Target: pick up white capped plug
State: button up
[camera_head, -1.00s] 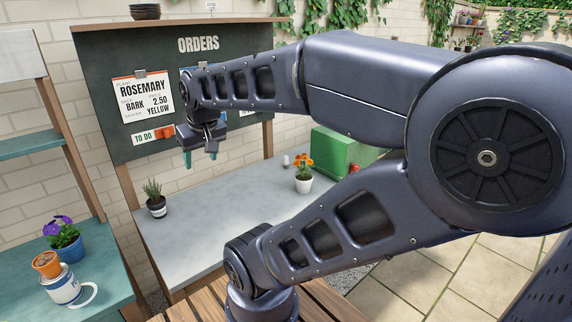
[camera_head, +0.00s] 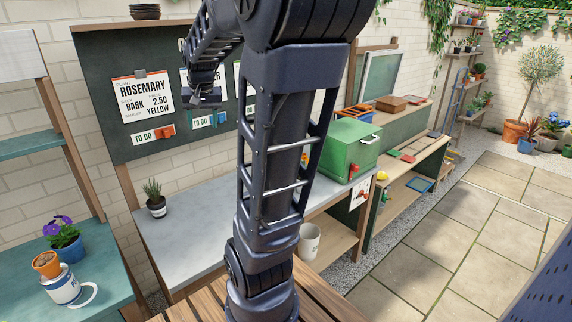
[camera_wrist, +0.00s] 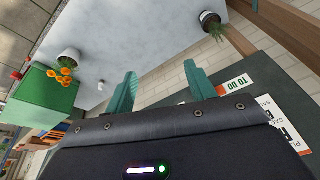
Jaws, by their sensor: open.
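In the wrist view a small white object (camera_wrist: 100,86), perhaps the white capped plug, stands on the grey tabletop (camera_wrist: 130,40) near the green box. It is too small to make out a cap. In the head view my arm hides that spot. My gripper (camera_wrist: 163,72) is open, with two teal fingers apart and nothing between them. In the head view my gripper (camera_head: 205,98) is raised in front of the orders board (camera_head: 105,80), above the table.
A green box (camera_head: 350,148) stands at the table's right end. A white pot with orange flowers (camera_wrist: 70,58) is close to the small white object. A dark-and-white potted herb (camera_head: 156,205) stands at the table's left. The table's middle is largely clear.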

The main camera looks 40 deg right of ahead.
jog(key=w+d+f+m+g, duration=0.1)
jog(key=w+d+f+m, duration=0.25)
jog(key=w+d, duration=0.7)
jog(key=w+d+f+m+g, duration=0.1)
jog(key=w+d+f+m, duration=0.2)
jog(key=w+d+f, duration=0.75)
jog(key=d+f+m, duration=0.2)
jog(key=d+f, duration=0.3)
jog(key=d, duration=0.5)
jog(key=d+f+m+g, duration=0.1)
jog(key=d+f+m, duration=0.1)
jog(key=d+f, duration=0.4)
jog(key=d+f+m, duration=0.2)
jog(key=d+f, duration=0.4)
jog(key=d, duration=0.8)
jog(key=shift+d+m, duration=0.1)
jog(key=shift+m, duration=0.15)
jog(key=shift+d+f, duration=0.2)
jog(key=shift+f, duration=0.25)
notch_tip(320, 180, down, 5)
jog(key=shift+r, duration=0.1)
jog(key=shift+w+d+f, duration=0.1)
jog(key=shift+d+f, duration=0.05)
jog(key=shift+f, duration=1.2)
jog(key=shift+w+d+f, duration=0.1)
jog(key=shift+d+f, duration=0.05)
jog(key=shift+f, duration=1.2)
jog(key=c, duration=1)
